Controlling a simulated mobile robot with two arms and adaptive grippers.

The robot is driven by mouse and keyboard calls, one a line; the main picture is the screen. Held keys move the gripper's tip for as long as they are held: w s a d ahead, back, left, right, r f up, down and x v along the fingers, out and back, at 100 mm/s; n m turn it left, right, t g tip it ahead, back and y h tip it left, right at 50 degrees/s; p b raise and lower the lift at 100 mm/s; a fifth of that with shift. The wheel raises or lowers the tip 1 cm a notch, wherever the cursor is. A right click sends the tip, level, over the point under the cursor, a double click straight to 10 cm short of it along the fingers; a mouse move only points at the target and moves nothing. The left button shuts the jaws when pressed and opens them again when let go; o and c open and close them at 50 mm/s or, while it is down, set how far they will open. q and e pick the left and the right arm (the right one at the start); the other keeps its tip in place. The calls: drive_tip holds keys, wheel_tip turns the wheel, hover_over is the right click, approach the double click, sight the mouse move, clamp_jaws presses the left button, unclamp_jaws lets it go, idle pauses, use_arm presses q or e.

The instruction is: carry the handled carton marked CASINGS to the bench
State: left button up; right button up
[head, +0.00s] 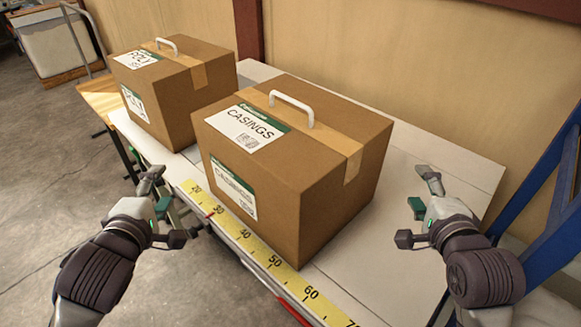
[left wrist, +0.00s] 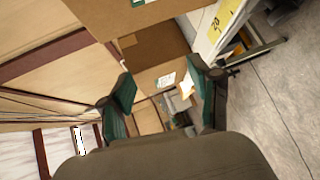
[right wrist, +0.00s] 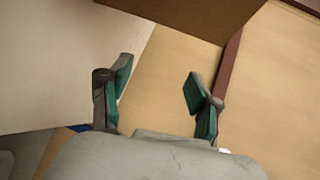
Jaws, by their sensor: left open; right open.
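The brown carton marked CASINGS (head: 325,190) stands upright on a white-topped surface (head: 440,185), with a white handle (head: 291,105) on its top. Labels reading CASINGS show on its top and its front side. My left gripper (head: 165,209) is open and empty, to the left of the carton and apart from it. My right gripper (head: 411,207) is open and empty, to the right of the carton and apart from it. The left wrist view shows open fingers (left wrist: 160,98), with cartons beyond. The right wrist view shows open fingers (right wrist: 155,95), with a carton's edge (right wrist: 190,12) above.
A second brown carton marked POLY (head: 180,85), also with a white handle, stands behind and left of the CASINGS carton. A yellow measuring tape (head: 240,235) runs along the surface's front edge. A wall is behind; a blue frame (head: 545,215) stands at the right.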

use_arm(q)
wheel_tip(320, 180, down, 3)
drive_tip(key=shift+w+r+b, duration=0.1)
drive_tip(key=shift+w+b, duration=0.05)
drive_tip(key=shift+b, duration=0.75)
use_arm(e)
wheel_tip(320, 180, down, 3)
drive_tip(key=shift+w+r, duration=0.1)
drive_tip(key=shift+w, duration=0.05)
use_arm(q)
drive_tip(key=d+x, duration=0.1)
drive_tip(key=x, duration=1.3)
drive_tip(key=shift+d, duration=0.25)
use_arm(e)
drive_tip(key=a+x, duration=0.1)
drive_tip(key=x, duration=1.3)
drive_tip(key=shift+a, duration=0.25)
